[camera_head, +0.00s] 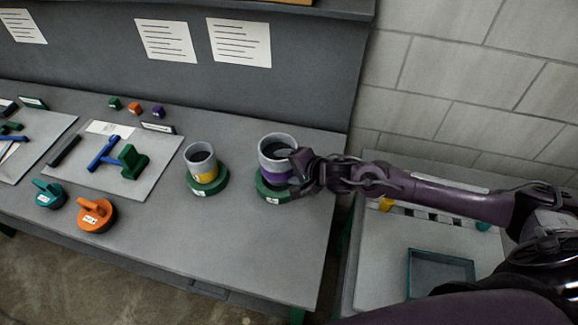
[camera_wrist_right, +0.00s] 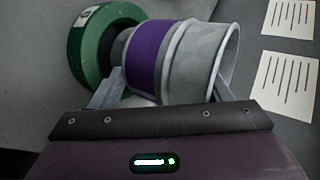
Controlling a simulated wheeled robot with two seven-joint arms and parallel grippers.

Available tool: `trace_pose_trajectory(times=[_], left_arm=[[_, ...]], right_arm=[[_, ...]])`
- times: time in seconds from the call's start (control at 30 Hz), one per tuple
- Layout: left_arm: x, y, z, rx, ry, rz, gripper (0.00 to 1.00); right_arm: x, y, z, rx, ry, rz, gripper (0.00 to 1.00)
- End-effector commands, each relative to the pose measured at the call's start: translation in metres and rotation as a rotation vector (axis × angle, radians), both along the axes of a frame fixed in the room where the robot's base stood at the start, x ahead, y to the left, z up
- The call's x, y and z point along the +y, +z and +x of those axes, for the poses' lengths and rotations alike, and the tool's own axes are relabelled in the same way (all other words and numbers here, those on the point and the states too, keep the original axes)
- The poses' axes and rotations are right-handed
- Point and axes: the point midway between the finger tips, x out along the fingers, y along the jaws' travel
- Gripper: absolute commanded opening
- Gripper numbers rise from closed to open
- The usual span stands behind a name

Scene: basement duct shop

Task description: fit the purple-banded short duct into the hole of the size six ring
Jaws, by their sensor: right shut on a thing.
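The purple-banded short duct (camera_head: 270,150) is a grey cylinder with a purple band near its lower end. It stands roughly upright at a green ring (camera_head: 270,193) near the table's right end. My right gripper (camera_head: 296,168) is shut on this duct from the right. In the right wrist view the duct (camera_wrist_right: 197,60) lies between the fingers, its banded end toward the hole of the green ring (camera_wrist_right: 76,52). A dark gap shows between band and ring; I cannot tell whether the duct's end is inside the hole. The ring's label is too small to read. My left gripper is out of view.
A yellow-banded duct (camera_head: 200,158) stands in another green ring (camera_head: 207,187) to the left. Teal (camera_head: 48,194) and orange (camera_head: 97,215) handled pieces sit near the front edge. A board (camera_head: 92,180) holds tools. The table's front right is clear. A teal tray (camera_head: 440,268) is at right.

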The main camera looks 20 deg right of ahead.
Motion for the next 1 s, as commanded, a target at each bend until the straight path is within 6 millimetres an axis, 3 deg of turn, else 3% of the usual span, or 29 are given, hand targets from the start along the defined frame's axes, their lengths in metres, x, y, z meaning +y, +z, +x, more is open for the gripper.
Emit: trace_pose_trajectory(times=[1.0], left_arm=[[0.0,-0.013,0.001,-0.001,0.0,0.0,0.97]], right_arm=[[0.0,-0.03,0.0,-0.002,0.0,0.003,0.25]])
